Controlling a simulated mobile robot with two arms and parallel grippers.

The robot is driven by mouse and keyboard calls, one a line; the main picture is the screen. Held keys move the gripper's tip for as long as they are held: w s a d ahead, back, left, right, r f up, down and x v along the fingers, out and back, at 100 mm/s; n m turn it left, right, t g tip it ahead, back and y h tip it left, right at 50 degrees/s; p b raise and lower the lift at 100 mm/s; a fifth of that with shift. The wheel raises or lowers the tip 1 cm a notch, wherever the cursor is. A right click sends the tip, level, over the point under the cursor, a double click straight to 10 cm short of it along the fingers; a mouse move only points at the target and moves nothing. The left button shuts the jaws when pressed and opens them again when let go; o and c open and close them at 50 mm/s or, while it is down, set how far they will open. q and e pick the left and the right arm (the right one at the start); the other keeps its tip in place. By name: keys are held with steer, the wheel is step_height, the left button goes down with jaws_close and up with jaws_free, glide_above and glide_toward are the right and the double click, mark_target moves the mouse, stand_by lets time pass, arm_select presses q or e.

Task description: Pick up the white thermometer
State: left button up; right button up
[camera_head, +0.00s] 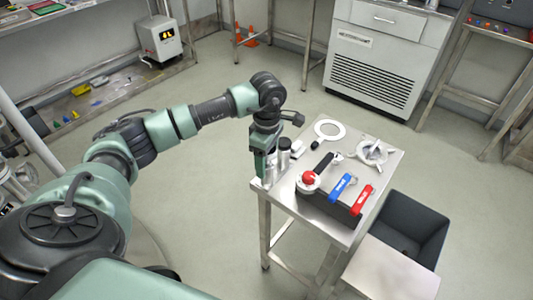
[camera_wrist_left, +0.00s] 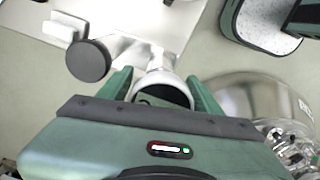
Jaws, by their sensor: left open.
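My left gripper (camera_head: 264,178) points down at the near left edge of the small steel table (camera_head: 335,232). It also shows in the left wrist view (camera_wrist_left: 158,84), with its two green fingers apart. A white, rounded thing (camera_wrist_left: 160,78) with a dark inside lies between the fingers; it may be the white thermometer, but I cannot tell for sure. The gripper body hides its lower part. I cannot tell whether the fingers touch it. In the head view the gripper and arm largely hide that spot. My right gripper is not in view.
Close by stands a dark-capped cylinder (camera_wrist_left: 88,60), with a white block (camera_wrist_left: 62,28) beyond. A dark bin (camera_head: 428,222) stands right.

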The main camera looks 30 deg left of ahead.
arm_select(q)
steer(key=c, duration=1.3)
steer(key=shift+r, duration=0.2)
